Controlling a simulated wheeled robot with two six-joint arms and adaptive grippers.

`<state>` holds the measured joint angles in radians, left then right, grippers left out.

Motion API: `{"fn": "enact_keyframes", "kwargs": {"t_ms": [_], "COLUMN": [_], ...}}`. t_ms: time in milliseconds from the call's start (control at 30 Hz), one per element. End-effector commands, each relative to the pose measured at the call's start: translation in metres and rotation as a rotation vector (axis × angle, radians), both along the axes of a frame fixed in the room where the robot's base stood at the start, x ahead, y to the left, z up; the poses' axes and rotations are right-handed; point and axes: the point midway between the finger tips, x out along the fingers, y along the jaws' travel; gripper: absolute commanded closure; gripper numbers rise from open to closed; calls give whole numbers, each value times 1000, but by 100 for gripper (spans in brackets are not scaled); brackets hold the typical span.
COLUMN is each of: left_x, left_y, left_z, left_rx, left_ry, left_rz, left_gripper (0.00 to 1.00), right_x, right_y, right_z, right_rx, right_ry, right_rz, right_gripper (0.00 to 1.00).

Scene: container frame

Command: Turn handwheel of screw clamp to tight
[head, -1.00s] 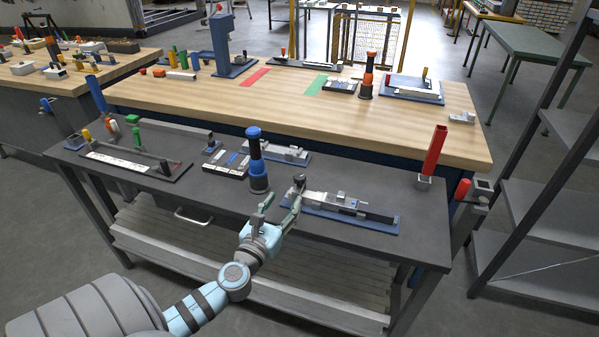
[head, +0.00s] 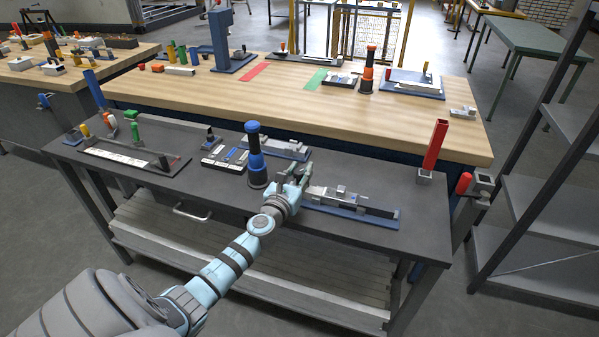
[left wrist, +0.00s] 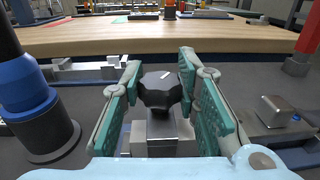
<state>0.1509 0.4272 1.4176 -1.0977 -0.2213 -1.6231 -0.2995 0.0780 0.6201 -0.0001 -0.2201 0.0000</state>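The screw clamp is a grey metal device on a blue base plate (head: 352,212), towards the right of the dark bench. Its handwheel is a dark, lobed knob (left wrist: 161,92) on a metal block in the left wrist view; in the head view it is mostly hidden by my gripper. My left gripper (head: 295,174) is at the clamp's left end. Its green-padded fingers (left wrist: 160,85) stand apart on either side of the handwheel, very close to it. I cannot tell whether the pads touch it. My right gripper is not in view.
A blue and black post (head: 255,160) stands close left of my gripper. A second fixture (head: 275,148) lies behind. A red upright block (head: 435,145) stands at the bench's right end. A wooden table (head: 300,105) is beyond.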

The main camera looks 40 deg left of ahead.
Motion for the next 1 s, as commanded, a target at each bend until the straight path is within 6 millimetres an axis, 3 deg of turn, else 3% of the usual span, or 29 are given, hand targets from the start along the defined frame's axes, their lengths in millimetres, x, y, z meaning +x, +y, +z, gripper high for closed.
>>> {"fn": "enact_keyframes", "kwargs": {"t_ms": [33, 133, 633, 833, 1000], "left_x": [0, 0, 0, 1, 1], "left_y": [0, 0, 1, 1, 1], "left_z": [0, 0, -1, -5, -9], "left_rx": [0, 0, 4, 6, 8], "left_ry": [0, 0, -3, -4, -6], "left_rz": [0, 1, -131, -287, -440], "left_gripper": [87, 99, 99, 99, 99], "right_x": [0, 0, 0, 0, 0], "right_y": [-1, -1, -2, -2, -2], "right_z": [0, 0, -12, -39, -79], "right_rx": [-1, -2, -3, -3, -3], "right_ry": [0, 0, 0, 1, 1], "right_rz": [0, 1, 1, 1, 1], "right_gripper": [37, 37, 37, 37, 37]}}
